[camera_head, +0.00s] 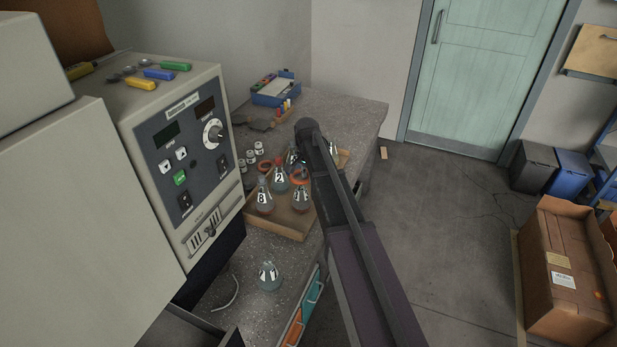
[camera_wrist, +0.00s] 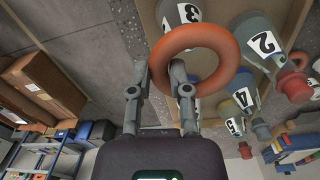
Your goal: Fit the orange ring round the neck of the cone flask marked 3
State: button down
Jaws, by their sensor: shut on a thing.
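My gripper (camera_wrist: 162,82) is shut on the orange ring (camera_wrist: 233,62), held by its near side in the wrist view. The cone flask marked 3 (camera_wrist: 172,14) stands just beyond the ring, its label close to the ring's far edge. I cannot tell whether the ring is round its neck or only in front of it. In the head view my arm hides the gripper; an orange ring shape (camera_head: 299,178) shows beside the arm, among the flasks.
Another flask (camera_head: 268,277) stands apart at the front. A blue tray (camera_head: 275,92) is at the back.

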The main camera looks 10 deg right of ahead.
jog(key=shift+f+b, duration=0.55)
jog(key=shift+f, duration=0.05)
jog(key=c, duration=0.5)
grip_release()
jog(key=shift+r, duration=0.1)
jog(key=o, duration=0.5)
jog(key=shift+r, duration=0.1)
jog(key=shift+r+p, duration=1.85)
jog(key=shift+p, duration=0.15)
jog(key=s+n, duration=0.3)
jog(key=s, duration=0.6)
jog(key=s+a+n, duration=0.1)
jog(key=s+n, duration=0.2)
jog(key=s, duration=0.6)
jog(key=s+a+n, duration=0.1)
jog(key=s+n, duration=0.2)
jog(key=s, duration=0.6)
jog(key=shift+r, duration=0.2)
